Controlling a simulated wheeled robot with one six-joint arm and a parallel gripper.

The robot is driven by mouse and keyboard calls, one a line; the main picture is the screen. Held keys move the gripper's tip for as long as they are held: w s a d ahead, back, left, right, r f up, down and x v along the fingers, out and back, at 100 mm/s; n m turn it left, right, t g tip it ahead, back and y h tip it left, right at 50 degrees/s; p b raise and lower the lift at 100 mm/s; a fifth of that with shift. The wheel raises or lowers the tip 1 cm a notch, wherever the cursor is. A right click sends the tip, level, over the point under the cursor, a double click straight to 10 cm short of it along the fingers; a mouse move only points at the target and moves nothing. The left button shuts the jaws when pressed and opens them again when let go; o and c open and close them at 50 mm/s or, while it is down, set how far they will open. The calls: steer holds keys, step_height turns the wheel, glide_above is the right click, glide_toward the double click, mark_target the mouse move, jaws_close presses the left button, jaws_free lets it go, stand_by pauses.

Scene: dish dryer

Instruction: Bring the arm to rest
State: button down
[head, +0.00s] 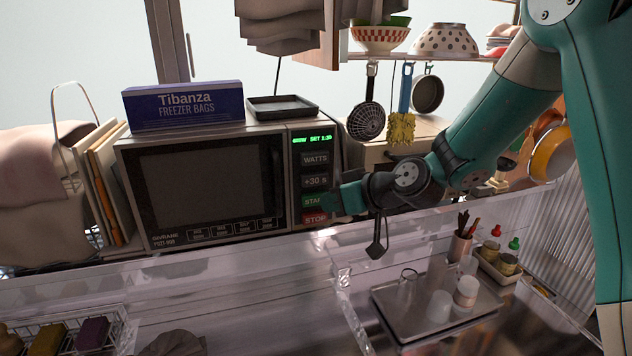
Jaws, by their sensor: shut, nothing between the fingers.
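My arm reaches in from the right, and its teal end, my gripper (327,199), is at the right side of the microwave (205,185). The gripper is shut and empty. Its tip covers the right end of the green START button (311,202), just above the red STOP button (314,218). Whether it touches the panel cannot be told from this view. The microwave door is closed and its display (312,139) is lit green, with what looks like "SET 1:30".
A freezer bags box (184,106) and a black tray (283,107) lie on the microwave. Utensils, including a black skimmer (367,120), hang behind my arm. Below stands a tray with glasses (425,325); a wire basket (112,318) is at lower left.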

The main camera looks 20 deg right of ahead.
steer(key=s+a+r+n+g+b, duration=0.1)
steer(key=s+a+g, duration=0.25)
steer(key=s, duration=0.45)
steer(key=s+a+r+n+g+b, duration=0.1)
steer(key=s+a+g, duration=0.25)
steer(key=s, duration=0.45)
steer(key=s+d+g+h+b, duration=0.1)
steer(key=s+d+g+h, duration=0.1)
steer(key=s, duration=1.2)
steer(key=shift+f+g+h, duration=0.2)
steer(key=shift+g+h, duration=0.2)
steer(key=shift+h, duration=0.3)
